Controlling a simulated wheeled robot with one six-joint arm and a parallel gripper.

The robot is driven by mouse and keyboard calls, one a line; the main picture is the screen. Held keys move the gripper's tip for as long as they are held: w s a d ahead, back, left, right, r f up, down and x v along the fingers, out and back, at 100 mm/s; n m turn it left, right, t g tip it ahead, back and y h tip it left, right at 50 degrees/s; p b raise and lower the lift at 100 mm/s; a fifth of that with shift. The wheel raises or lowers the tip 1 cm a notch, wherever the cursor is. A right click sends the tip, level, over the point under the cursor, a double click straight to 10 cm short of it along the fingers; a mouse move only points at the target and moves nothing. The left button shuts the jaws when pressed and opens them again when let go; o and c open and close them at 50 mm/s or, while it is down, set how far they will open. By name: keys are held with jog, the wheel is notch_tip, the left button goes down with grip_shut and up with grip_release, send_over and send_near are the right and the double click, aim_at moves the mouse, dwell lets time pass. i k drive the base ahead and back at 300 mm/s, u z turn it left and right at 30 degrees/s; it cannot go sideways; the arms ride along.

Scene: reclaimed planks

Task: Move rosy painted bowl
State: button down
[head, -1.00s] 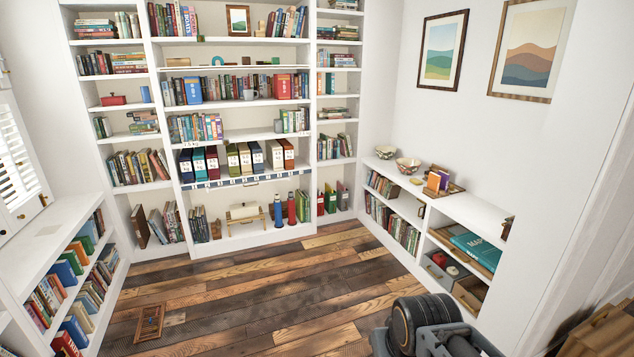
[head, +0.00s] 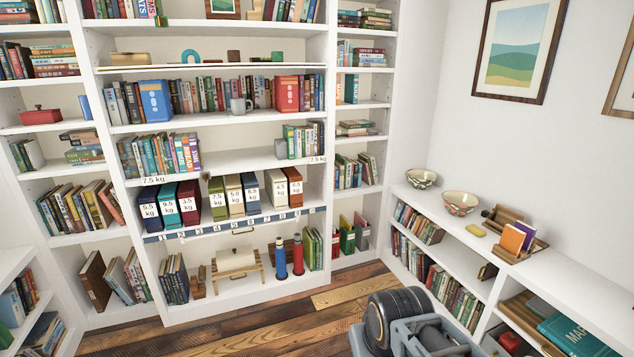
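Two painted bowls stand upright on top of the low white shelf at the right. The nearer bowl (head: 461,204) has a pinkish, rosy pattern and sits close to the shelf's front edge. The farther bowl (head: 421,179) looks greener and stands near the corner with the tall bookcase. Part of my folded arm shows at the bottom, well short of the bowls. My gripper's fingers are not visible.
A tall bookcase (head: 240,295) fills the back. Plank floor (head: 240,320) is clear before it.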

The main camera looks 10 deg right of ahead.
aim_at(458, 203)
jog(key=z, duration=0.35)
jog(key=i, duration=2.3)
jog(key=z, duration=1.15)
jog(key=i, duration=1.6)
jog(key=z, duration=0.55)
